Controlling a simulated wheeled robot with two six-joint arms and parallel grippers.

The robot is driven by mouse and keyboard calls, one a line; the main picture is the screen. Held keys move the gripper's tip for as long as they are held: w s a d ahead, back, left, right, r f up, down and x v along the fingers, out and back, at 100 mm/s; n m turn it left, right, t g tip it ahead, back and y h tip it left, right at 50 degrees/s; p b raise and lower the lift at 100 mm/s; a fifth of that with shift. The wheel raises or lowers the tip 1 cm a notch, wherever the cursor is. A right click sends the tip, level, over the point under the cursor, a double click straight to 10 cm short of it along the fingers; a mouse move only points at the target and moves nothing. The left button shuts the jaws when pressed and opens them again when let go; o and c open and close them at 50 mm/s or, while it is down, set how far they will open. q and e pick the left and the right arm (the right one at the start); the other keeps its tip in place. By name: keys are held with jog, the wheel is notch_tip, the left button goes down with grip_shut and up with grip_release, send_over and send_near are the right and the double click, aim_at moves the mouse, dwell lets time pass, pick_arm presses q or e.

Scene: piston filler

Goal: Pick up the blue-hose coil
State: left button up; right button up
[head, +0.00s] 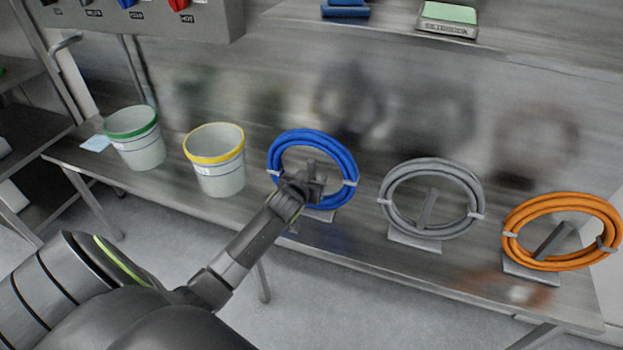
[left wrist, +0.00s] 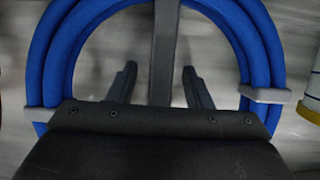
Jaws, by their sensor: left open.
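The blue-hose coil (head: 345,157) rests upright on a grey stand on the steel bench, with pale ties around it. My left gripper (head: 312,181) is in front of the coil's lower middle in the head view. In the left wrist view the coil (left wrist: 262,50) arches around the open fingers of my left gripper (left wrist: 157,85), with the stand's grey post (left wrist: 165,40) between them. The fingers hold nothing, and the coil's lower part is hidden behind the gripper body. My right gripper is not in view.
A grey-hose coil (head: 388,205) and an orange-hose coil (head: 512,222) stand to the right on similar stands. A yellow-rimmed bucket (head: 220,178) and a green-rimmed bucket (head: 140,152) stand to the left. A control box (head: 205,25) hangs above, beside a shelf (head: 390,22).

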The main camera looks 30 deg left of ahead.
pick_arm(q)
grip_shut()
